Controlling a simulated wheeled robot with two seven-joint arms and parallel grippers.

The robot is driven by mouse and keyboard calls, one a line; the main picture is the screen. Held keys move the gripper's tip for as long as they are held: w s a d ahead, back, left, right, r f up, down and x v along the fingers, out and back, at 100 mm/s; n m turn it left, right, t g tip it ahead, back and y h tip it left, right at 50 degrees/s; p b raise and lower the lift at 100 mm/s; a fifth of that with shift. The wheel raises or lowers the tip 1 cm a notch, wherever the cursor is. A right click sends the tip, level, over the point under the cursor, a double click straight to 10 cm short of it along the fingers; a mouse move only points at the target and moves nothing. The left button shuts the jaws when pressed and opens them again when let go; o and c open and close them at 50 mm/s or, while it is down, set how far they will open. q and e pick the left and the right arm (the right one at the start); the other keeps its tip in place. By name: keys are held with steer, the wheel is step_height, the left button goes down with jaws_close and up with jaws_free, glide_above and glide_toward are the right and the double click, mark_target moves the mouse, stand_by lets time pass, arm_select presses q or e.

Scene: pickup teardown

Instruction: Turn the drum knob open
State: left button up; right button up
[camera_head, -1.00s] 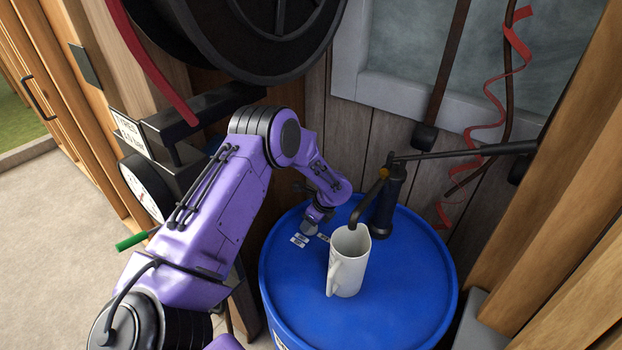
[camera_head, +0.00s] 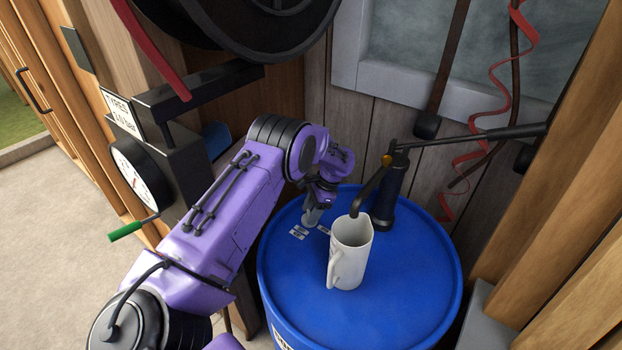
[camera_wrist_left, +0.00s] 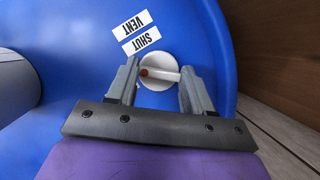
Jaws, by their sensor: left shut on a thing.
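The blue drum (camera_head: 400,300) stands in the middle of the head view. In the left wrist view its knob (camera_wrist_left: 157,63) is a round white disc with a raised crossbar that has a red-brown mark at its left end. My left gripper (camera_wrist_left: 158,82) is shut on the crossbar, one finger at each end. The bar lies across the picture. The labels VENT (camera_wrist_left: 132,25) and SHUT (camera_wrist_left: 141,39) are beside the knob, SHUT nearer. In the head view my left gripper (camera_head: 313,214) points down at the drum top and hides the knob. My right gripper is not in view.
A white jug (camera_head: 350,255) stands on the drum close right of my left gripper, under the spout of a dark hand pump (camera_head: 387,195). A tyre gauge (camera_head: 133,178) with a green handle is left of my arm. A wooden wall stands behind.

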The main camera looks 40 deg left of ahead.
arm_select(q)
steer(key=n+h+b, duration=0.1)
steer(key=n, duration=0.2)
steer(key=shift+f+n+g, duration=0.15)
steer(key=shift+n+g, duration=0.15)
steer(key=shift+n, duration=0.1)
steer(key=shift+a+n+h+b, duration=0.15)
steer(key=shift+n+h, duration=0.3)
steer(key=shift+n, duration=0.5)
steer(key=shift+n+h+b, duration=0.2)
steer(key=shift+n+h, duration=0.25)
steer(key=shift+n, duration=0.5)
steer(key=o, duration=1)
steer(key=shift+w, duration=0.1)
steer(key=shift+o, duration=0.2)
steer(key=b+v, duration=0.2)
steer(key=v, duration=0.8)
steer(key=shift+w+a+r+b, duration=0.2)
steer(key=shift+r+b, duration=0.1)
steer(key=shift+b, duration=0.1)
